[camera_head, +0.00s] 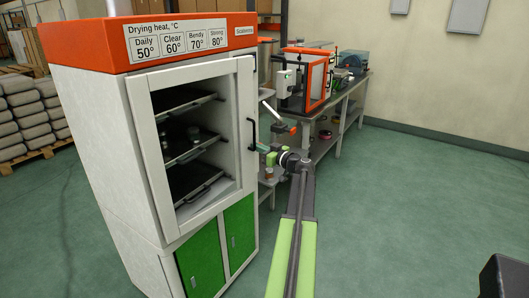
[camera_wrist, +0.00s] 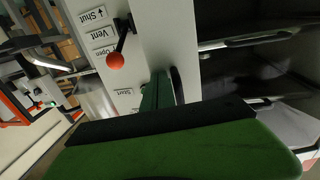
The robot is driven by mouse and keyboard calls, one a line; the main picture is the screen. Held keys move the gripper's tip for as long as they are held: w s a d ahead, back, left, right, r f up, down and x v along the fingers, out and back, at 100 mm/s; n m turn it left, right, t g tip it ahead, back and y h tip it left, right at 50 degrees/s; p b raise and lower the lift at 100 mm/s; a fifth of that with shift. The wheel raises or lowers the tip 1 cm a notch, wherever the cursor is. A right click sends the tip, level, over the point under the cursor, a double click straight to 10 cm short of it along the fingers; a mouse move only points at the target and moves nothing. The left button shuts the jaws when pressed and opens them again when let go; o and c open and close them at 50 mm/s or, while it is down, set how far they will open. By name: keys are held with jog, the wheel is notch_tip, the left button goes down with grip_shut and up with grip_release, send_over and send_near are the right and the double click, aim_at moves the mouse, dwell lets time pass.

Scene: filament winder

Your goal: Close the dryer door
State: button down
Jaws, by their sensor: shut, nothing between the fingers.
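The dryer (camera_head: 85,130) is a tall white cabinet with an orange top band, at the left of the head view. Its white-framed dryer door (camera_head: 141,120) shows dark trays (camera_head: 185,148) behind the frame. The door appears to stand ajar, but how far is hard to tell. A black upright handle (camera_head: 251,133) is at the door's right side. My gripper (camera_head: 260,148) is shut and empty, just right of the handle; contact cannot be judged. In the wrist view, my gripper (camera_wrist: 158,85) points at a white front beside the trays (camera_wrist: 255,40).
The wrist view shows a lever with a red knob (camera_wrist: 116,60) beside Shut, Vent and Open labels. Green cupboard doors (camera_head: 203,262) are below the dryer door. A workbench (camera_head: 345,97) with machines stands behind. Open green floor (camera_head: 415,210) lies to the right.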

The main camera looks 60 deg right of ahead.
jog(key=w+d+n+y, duration=0.1)
jog(key=w+n+y, duration=0.1)
jog(key=w, duration=0.6)
jog(key=shift+w+d+r+y, duration=0.2)
jog(key=shift+w+y, duration=0.2)
jog(key=shift+y, duration=0.4)
jog(key=s, duration=1.5)
jog(key=shift+f, duration=0.2)
